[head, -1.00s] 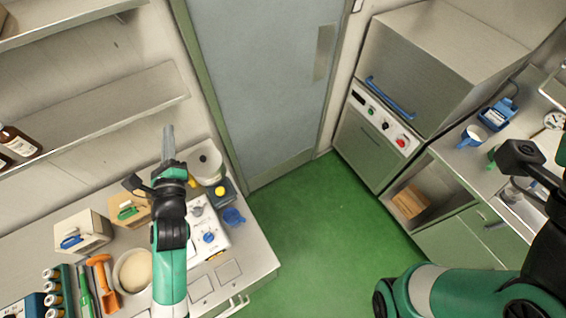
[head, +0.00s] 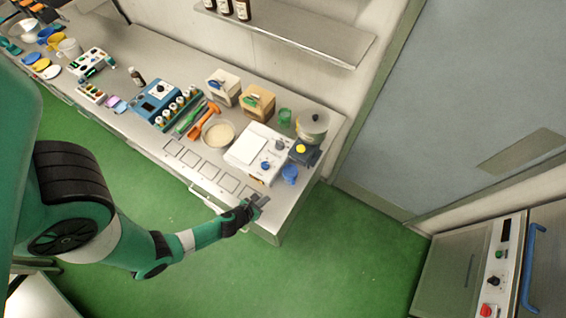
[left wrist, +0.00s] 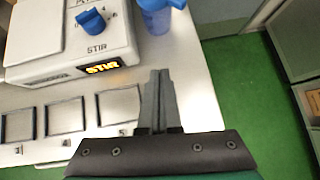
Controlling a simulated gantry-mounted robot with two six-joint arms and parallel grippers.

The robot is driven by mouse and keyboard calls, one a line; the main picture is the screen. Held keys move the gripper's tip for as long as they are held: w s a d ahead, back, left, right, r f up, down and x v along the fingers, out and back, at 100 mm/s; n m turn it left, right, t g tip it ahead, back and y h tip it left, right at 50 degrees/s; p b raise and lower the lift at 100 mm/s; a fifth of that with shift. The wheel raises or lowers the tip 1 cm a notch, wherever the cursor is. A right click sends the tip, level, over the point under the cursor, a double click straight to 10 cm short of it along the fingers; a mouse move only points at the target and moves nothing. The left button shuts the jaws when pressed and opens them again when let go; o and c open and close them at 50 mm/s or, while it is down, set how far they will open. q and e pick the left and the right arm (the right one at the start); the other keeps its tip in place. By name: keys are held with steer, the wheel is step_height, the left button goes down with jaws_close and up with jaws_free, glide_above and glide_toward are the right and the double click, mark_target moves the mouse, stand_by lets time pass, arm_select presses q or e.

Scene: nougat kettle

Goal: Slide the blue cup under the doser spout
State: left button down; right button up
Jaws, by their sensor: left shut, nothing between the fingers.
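The blue cup (head: 290,175) stands on the counter near its right end, beside the white stirrer unit. It also shows at the top of the left wrist view (left wrist: 156,20). A pale canister (head: 312,124) with a dark base and yellow button (head: 301,149), seemingly the doser, stands just behind the cup. I cannot make out its spout. My left gripper (head: 262,201) is shut and empty at the counter's front edge, apart from the cup and in front of it. In the left wrist view its fingers (left wrist: 160,76) point toward the cup. My right gripper is out of view.
The white stirrer unit (head: 258,150) stands left of the cup. A bowl (head: 218,133), an orange scoop (head: 204,122) and two boxes stand farther left and behind. Square outlines mark the counter's front. Bare counter lies between gripper and cup.

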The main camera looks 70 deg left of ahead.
mark_target(287, 184)
arm_select(q)
steer(key=shift+w+a+f, duration=0.25)
steer(key=shift+w+f, duration=0.2)
steer(key=shift+w, duration=0.1)
steer(key=b+x, duration=0.2)
steer(key=x, duration=0.1)
steer(key=b+x, duration=0.2)
steer(key=x, duration=0.2)
steer(key=shift+s+d+f, duration=0.1)
steer(key=shift+d+f, duration=0.05)
steer(key=shift+f, duration=0.2)
steer(key=shift+w+a+f+b, duration=0.35)
steer(key=shift+w+b, duration=0.15)
steer(key=shift+b, duration=0.15)
steer(key=shift+w+a+r, duration=0.2)
steer(key=shift+w+a, duration=0.15)
steer(key=shift+w, duration=0.2)
steer(key=shift+w+a+r, duration=0.15)
steer(key=shift+w+a, duration=0.2)
steer(key=shift+w, duration=0.2)
steer(key=shift+w+a, duration=0.2)
steer(key=shift+w, duration=0.2)
